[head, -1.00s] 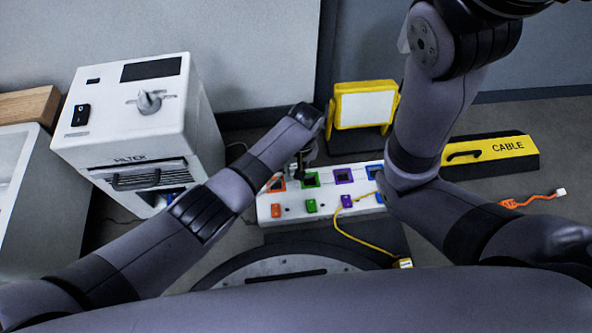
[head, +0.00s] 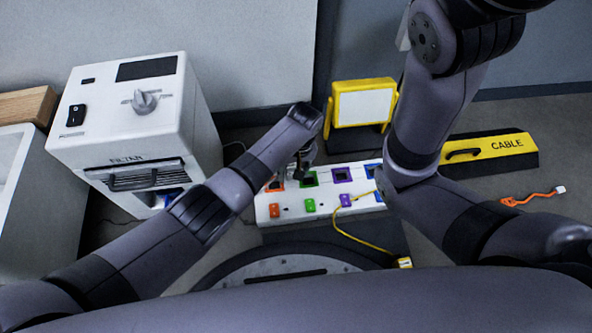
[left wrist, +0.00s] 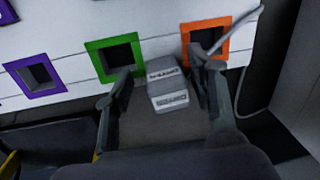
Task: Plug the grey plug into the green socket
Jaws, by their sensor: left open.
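A white strip (head: 330,213) on the floor carries coloured-rimmed square sockets. The green socket (head: 310,179) is empty; it also shows in the left wrist view (left wrist: 114,54). My left gripper (head: 303,174) is over the strip near the green and orange sockets. In the left wrist view, its fingers (left wrist: 164,82) are open, one by the green socket and one by the orange socket. A grey block, seemingly the grey plug (left wrist: 168,88), sits between them. I cannot tell whether the fingers touch it. My right gripper is out of view.
The orange socket (left wrist: 206,38) and purple socket (left wrist: 35,75) flank the green one. A light grey cable (left wrist: 249,63) runs past the strip's end. A yellow-framed lamp (head: 363,107) stands behind; a white box machine (head: 132,129) stands left. My right arm covers the strip's right end.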

